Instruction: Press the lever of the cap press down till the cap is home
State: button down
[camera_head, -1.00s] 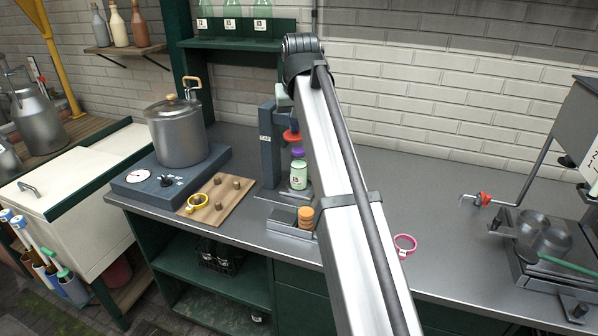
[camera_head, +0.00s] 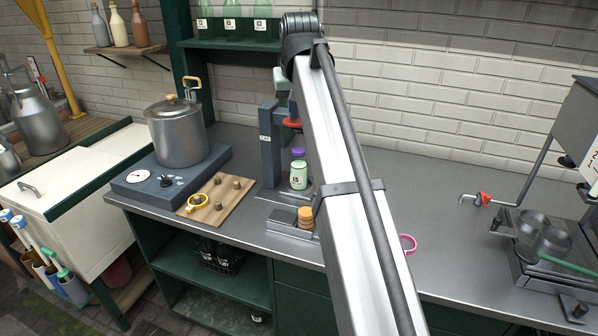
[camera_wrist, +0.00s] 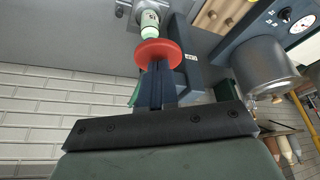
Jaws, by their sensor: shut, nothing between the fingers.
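The cap press (camera_head: 268,150) is a dark blue-grey stand with a CAP label on the counter. Its red disc (camera_head: 291,124) hangs above a small bottle (camera_head: 298,178) with a purple cap (camera_head: 299,153) at its top. A clear gap shows between disc and cap. I cannot tell how far the cap is seated. My gripper (camera_wrist: 157,72) is shut and empty. Its dark fingers point at the red disc in the wrist view (camera_wrist: 158,50); I cannot tell if they touch. The bottle also shows there (camera_wrist: 150,22). My arm hides part of the press, and the lever is not clearly seen.
Left of the press are a wooden board (camera_head: 215,204) with a yellow ring and a steel pot (camera_head: 177,135) on a hotplate. A holder with orange-brown caps (camera_head: 305,216) stands in front. A pink ring (camera_head: 408,243) lies right of my arm. The counter's right middle is mostly clear.

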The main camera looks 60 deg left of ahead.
jog(key=shift+r, duration=0.1)
jog(key=shift+r, duration=2.9)
